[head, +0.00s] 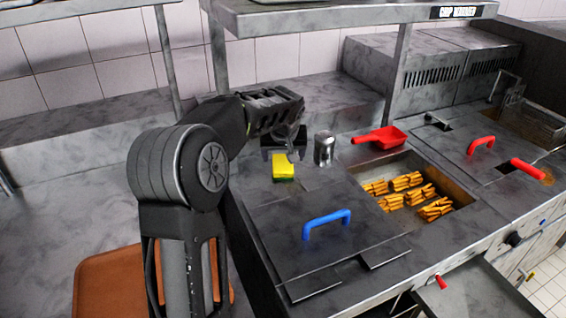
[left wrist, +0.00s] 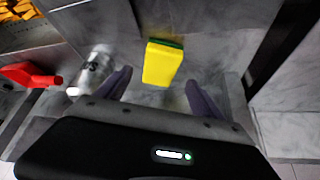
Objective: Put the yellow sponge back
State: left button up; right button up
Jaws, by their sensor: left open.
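The yellow sponge (head: 283,168) with a green underside lies on the grey counter, behind the lid with the blue handle. In the left wrist view the sponge (left wrist: 162,64) lies ahead of the two fingertips and a gap shows between it and them. My left gripper (head: 289,143) is open and empty, just behind and above the sponge in the head view; its fingers (left wrist: 155,84) are spread. A small dark holder (head: 270,153) shows partly behind the gripper; its inside is hidden. My right gripper is not in view.
A metal shaker (head: 324,148) stands right of the gripper. A red scoop (head: 380,138) lies farther right, behind a bin of fries (head: 456,189). The blue-handled lid (head: 270,225) covers the counter in front. A brown tray (head: 105,290) lies at lower left.

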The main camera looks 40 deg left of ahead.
pick_arm(q)
jog(key=v, duration=0.6)
jog(key=shift+r, duration=0.3)
jog(key=shift+s+d, duration=0.2)
dwell(0.4)
